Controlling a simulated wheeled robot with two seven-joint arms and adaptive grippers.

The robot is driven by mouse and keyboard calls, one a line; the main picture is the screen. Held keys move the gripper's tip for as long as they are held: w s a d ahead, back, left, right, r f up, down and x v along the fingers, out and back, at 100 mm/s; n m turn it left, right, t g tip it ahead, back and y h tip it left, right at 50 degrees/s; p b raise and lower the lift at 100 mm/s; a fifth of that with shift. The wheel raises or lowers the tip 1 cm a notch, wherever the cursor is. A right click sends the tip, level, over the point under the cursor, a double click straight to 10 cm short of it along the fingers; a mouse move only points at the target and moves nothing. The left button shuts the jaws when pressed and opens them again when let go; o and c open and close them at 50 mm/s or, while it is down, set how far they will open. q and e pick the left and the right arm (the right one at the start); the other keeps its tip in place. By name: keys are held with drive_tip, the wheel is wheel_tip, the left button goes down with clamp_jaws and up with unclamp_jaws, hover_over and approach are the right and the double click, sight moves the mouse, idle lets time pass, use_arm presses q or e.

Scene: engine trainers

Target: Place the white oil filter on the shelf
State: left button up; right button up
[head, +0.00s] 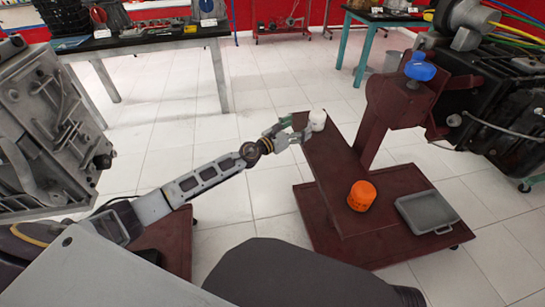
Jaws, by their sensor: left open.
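The white oil filter (318,119) is small and stands upright at the far left end of the dark red shelf (327,160) of the engine stand. My left gripper (302,130) reaches in from the left with its fingers open, close beside the filter's left side. I cannot tell whether a finger touches the filter. My right gripper is not in view.
An orange filter (361,195) stands nearer on the red stand, with a grey tray (427,212) to its right. A black engine (500,105) hangs at right, with a blue cap (420,67) near it. A grey engine (45,125) is at left. Tiled floor between is clear.

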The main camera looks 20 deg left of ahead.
use_arm(q)
drive_tip(key=s+a+f+n+g+y, duration=0.2)
drive_tip(key=s+f+n+y, duration=0.3)
drive_tip(key=s+f+n, duration=0.65)
drive_tip(key=s+a+f+n+g+y, duration=0.2)
drive_tip(key=s+f+n+y, duration=0.3)
drive_tip(key=n, duration=1.2)
drive_tip(key=s+d+f+n+g+h, duration=0.1)
drive_tip(key=s+f+n+g, duration=0.1)
drive_tip(key=s, duration=0.6)
drive_tip(key=s+d+f+n+g+h, duration=0.1)
drive_tip(key=s+f+n+g, duration=0.2)
drive_tip(key=s, duration=0.5)
drive_tip(key=s+d+f+n+g+h, duration=0.1)
drive_tip(key=s+f+n+g, duration=0.2)
drive_tip(key=s, duration=0.5)
drive_tip(key=shift+d+n+g, duration=0.15)
drive_tip(key=shift+n+g, duration=0.45)
drive_tip(key=shift+n, duration=0.45)
